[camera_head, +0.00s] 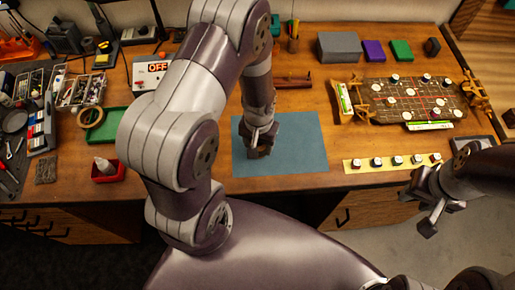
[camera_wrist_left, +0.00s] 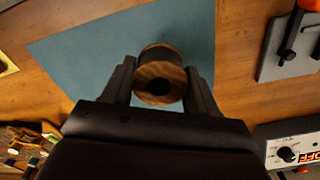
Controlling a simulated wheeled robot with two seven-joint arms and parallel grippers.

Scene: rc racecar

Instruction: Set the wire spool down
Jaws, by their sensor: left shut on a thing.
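My left gripper (camera_head: 262,141) is over the blue mat (camera_head: 300,150) in the middle of the workbench. In the left wrist view the left gripper (camera_wrist_left: 160,85) is shut on the wire spool (camera_wrist_left: 160,69), a brown wooden spool with a dark centre hole. The spool lies between the two fingers, above or on the mat; I cannot tell if it touches. In the head view the spool (camera_head: 258,152) is mostly hidden by the fingers. My right gripper (camera_head: 438,210) is off the front edge of the bench at the right, with its fingers apart and nothing between them.
A circuit-like board (camera_head: 415,102) with white round parts lies right of the mat. A pale strip (camera_head: 393,163) with several small parts lies at the front right. A green tray (camera_head: 107,124) and a red box (camera_head: 108,172) stand left. Much of the mat is bare.

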